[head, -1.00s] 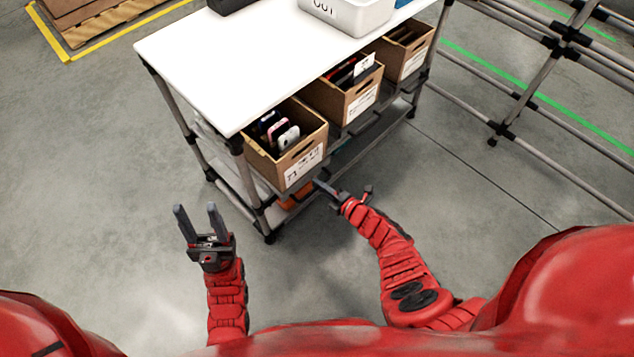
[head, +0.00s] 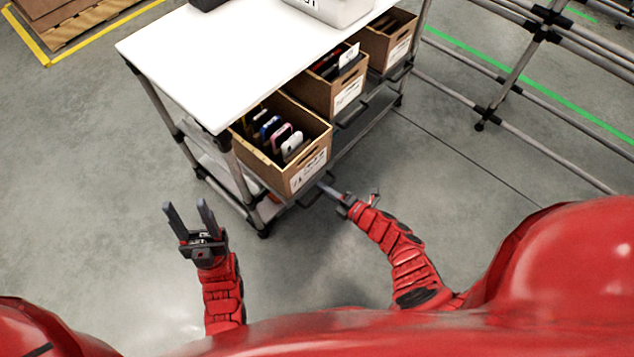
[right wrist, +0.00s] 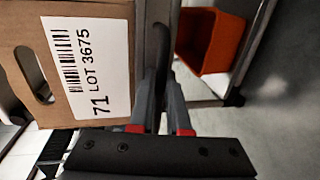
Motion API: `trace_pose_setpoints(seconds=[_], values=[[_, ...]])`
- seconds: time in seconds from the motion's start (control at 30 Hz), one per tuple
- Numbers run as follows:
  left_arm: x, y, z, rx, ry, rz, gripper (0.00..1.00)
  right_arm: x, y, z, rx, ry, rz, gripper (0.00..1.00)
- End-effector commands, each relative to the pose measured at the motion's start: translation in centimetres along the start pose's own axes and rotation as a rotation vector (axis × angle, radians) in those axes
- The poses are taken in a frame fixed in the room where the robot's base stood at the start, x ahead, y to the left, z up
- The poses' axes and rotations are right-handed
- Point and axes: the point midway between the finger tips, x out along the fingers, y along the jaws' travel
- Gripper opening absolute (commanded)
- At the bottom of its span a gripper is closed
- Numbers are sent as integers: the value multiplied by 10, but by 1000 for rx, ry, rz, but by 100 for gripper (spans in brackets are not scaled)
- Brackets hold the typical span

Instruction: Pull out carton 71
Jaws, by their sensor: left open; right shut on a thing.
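Carton 71 (head: 311,162) is a brown open box holding several thin, phone-like items. It sticks out from under the white tabletop at the near end of the rack. Its label, "71 LOT 3675", shows sideways in the right wrist view (right wrist: 92,75). My right gripper (head: 326,190) is shut on a dark bar, apparently the handle of the tray below the carton's front. In the right wrist view its fingers (right wrist: 163,75) close around the bar beside the carton. My left gripper (head: 187,206) is open and empty over the floor, left of the rack.
Two more cartons, a middle one (head: 332,88) and a far one (head: 387,40), stand in the same row. The white tabletop (head: 215,70) covers their back parts. An orange bin (right wrist: 211,42) is lower on the rack. Pipe racking (head: 500,75) stands right. Floor in front is clear.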

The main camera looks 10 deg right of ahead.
Motion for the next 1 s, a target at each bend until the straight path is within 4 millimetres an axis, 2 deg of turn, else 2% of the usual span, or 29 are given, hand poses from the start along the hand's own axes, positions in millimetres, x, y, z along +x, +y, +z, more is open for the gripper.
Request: trace_pose_setpoints(seconds=[0.1,0.7,1.0], values=[[0,0,0,0,0,0,50,-25,-8,-2,2,1,-4,0],[-16,1,3,0,0,0,50,-136,-32,-1,2,1,-4,0],[-24,1,4,0,0,0,50,-182,-40,-2,2,2,-2,0]])
